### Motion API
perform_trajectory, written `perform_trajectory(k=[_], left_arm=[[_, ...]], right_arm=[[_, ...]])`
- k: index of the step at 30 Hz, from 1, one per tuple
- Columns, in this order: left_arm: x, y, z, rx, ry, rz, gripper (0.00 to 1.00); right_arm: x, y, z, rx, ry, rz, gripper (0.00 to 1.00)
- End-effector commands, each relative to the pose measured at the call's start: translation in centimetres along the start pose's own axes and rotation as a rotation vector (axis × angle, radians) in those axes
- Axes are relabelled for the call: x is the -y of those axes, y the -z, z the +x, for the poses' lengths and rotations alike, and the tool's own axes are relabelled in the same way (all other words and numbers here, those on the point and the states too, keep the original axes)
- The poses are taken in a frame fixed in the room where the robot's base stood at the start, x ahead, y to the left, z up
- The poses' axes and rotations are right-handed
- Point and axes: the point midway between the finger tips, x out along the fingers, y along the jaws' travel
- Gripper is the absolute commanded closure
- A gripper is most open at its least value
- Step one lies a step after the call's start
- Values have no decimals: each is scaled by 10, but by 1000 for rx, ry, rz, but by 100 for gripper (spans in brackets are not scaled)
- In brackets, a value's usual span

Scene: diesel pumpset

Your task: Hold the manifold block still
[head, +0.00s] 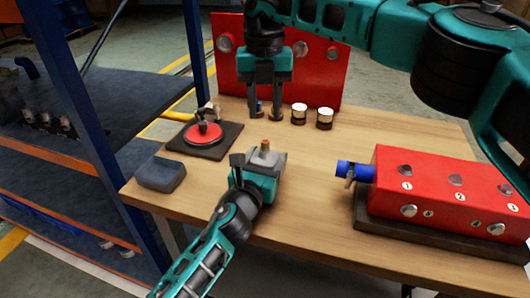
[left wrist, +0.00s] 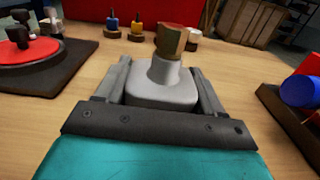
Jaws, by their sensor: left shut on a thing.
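The manifold block (head: 272,158) is a small grey block with a brass-coloured fitting on top, at the middle of the table's near part. It also shows upright in the left wrist view (left wrist: 160,85), the fitting pointing up. My left gripper (head: 258,170) is shut on it, one dark finger on each side in the left wrist view. Its underside is hidden, so I cannot tell whether it touches the table. My right gripper (head: 265,112) points down near the back of the table, its fingers apart. It is away from the block.
A red block with numbered fittings (head: 440,185) and a blue end piece stands at right. A red disc on a dark base (head: 205,133) and a grey box (head: 160,174) are at left. White-topped pots (head: 324,118) stand before a red panel (head: 310,60).

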Motion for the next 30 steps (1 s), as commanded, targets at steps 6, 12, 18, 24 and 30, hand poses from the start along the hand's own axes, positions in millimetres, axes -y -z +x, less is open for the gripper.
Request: perform_trajectory(k=[6, 12, 18, 24, 30], left_arm=[[0, 0, 0, 1, 0, 1, 85], [0, 0, 0, 1, 0, 1, 85], [0, 0, 0, 1, 0, 1, 85], [0, 0, 0, 1, 0, 1, 85], [0, 0, 0, 1, 0, 1, 85]], right_arm=[[0, 1, 33, -4, -1, 2, 63], [0, 1, 59, -3, -1, 2, 63], [0, 0, 74, -2, -2, 3, 63], [0, 0, 78, -1, -2, 3, 63], [0, 0, 78, -1, -2, 3, 63]])
